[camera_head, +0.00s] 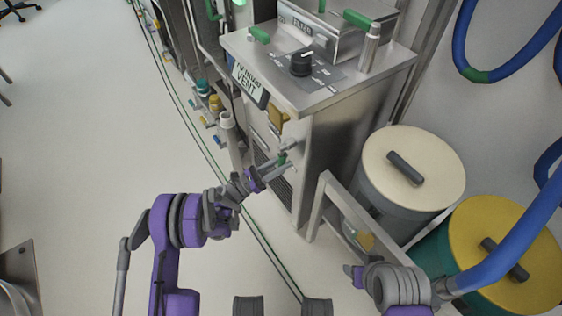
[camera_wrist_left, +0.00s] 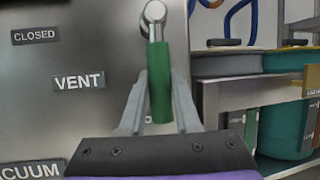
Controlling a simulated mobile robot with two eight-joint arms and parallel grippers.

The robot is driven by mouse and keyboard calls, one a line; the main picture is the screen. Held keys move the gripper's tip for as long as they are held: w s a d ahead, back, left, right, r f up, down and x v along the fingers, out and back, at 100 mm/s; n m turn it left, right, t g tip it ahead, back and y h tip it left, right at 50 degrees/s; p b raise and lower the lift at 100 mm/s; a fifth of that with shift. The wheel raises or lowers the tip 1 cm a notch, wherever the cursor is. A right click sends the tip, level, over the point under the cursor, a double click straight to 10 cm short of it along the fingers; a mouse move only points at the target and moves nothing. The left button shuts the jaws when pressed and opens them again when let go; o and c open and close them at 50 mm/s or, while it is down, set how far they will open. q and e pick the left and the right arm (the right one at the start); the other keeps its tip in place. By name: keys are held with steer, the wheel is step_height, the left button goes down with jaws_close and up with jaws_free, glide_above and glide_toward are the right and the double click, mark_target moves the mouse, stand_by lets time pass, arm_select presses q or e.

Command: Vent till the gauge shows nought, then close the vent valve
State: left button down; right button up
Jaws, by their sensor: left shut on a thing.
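The vent valve handle has a green grip (camera_wrist_left: 160,80) on a grey stem below a round metal pivot, on a steel panel. In the left wrist view it points downward. My left gripper (camera_wrist_left: 163,95) has a finger on each side of the green grip and is shut on it. In the head view this gripper (camera_head: 281,167) is at the front of the steel cabinet (camera_head: 335,155). Plates reading CLOSED (camera_wrist_left: 35,36) and VENT (camera_wrist_left: 79,82) are left of the handle. My right gripper (camera_head: 354,275) is at the lower right, away from the valve; its jaws are unclear. No gauge face is readable.
Two lidded drums, one cream-topped (camera_head: 428,155) and one yellow-topped (camera_head: 485,235), stand right of the cabinet behind a metal rail (camera_head: 322,205). A black knob (camera_head: 302,63) is on the cabinet top. A blue hose (camera_head: 515,245) crosses the lower right. Open floor lies left.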

arm_select(q)
steer(key=shift+s+d, duration=0.1)
steer(key=c, duration=0.6)
jaws_free()
steer(key=p+v, duration=0.1)
steer(key=v, duration=1)
steer(key=shift+p, duration=0.3)
